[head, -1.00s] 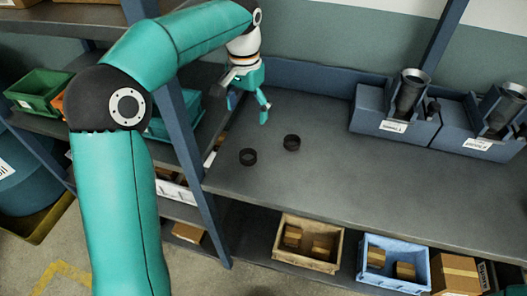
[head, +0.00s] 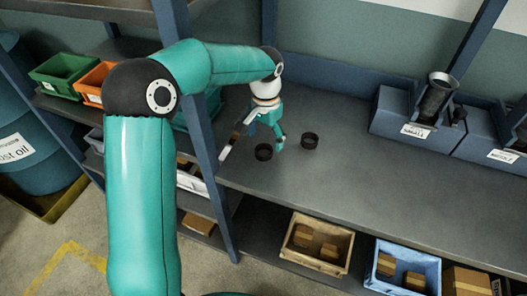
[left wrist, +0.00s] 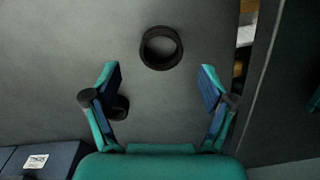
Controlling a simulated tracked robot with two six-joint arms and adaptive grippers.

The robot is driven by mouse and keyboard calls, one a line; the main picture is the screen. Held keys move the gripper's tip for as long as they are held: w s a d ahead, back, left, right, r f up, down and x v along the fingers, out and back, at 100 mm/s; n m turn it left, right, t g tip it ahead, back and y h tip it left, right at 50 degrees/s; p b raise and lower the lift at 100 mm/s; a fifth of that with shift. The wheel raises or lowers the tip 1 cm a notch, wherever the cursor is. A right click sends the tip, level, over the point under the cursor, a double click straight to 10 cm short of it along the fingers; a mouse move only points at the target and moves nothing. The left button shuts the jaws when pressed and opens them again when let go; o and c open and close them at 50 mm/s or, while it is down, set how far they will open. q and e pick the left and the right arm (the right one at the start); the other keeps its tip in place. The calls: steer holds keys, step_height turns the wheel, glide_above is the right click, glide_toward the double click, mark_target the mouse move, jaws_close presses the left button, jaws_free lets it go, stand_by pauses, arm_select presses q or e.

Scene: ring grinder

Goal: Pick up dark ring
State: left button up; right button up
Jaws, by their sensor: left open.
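Two dark rings lie on the grey workbench (head: 370,165). The left, nearer ring (head: 264,152) is just in front of my left gripper (head: 262,134); the right ring (head: 309,140) lies a little to its right. My left gripper points down above the bench, open and empty. In the left wrist view, one ring (left wrist: 161,33) lies ahead of the gap between the spread fingers (left wrist: 159,69), roughly centred. Another dark ring (left wrist: 122,108) shows there partly hidden behind the left finger. My right gripper is not in view.
Blue fixtures with dark cylinders (head: 436,98) stand at the bench's right back. A blue rack post (head: 187,90) rises by my left arm. Green (head: 62,70) and orange (head: 92,82) bins sit at left. Crates (head: 316,244) are on the shelf below. The bench right of the rings is clear.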

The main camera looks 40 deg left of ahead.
mark_target(264, 147)
arm_select(q)
step_height(264, 147, down, 4)
steer(key=shift+s+a, duration=0.1)
steer(key=shift+s, duration=0.05)
steer(key=c, duration=1.3)
steer(key=shift+r, duration=0.1)
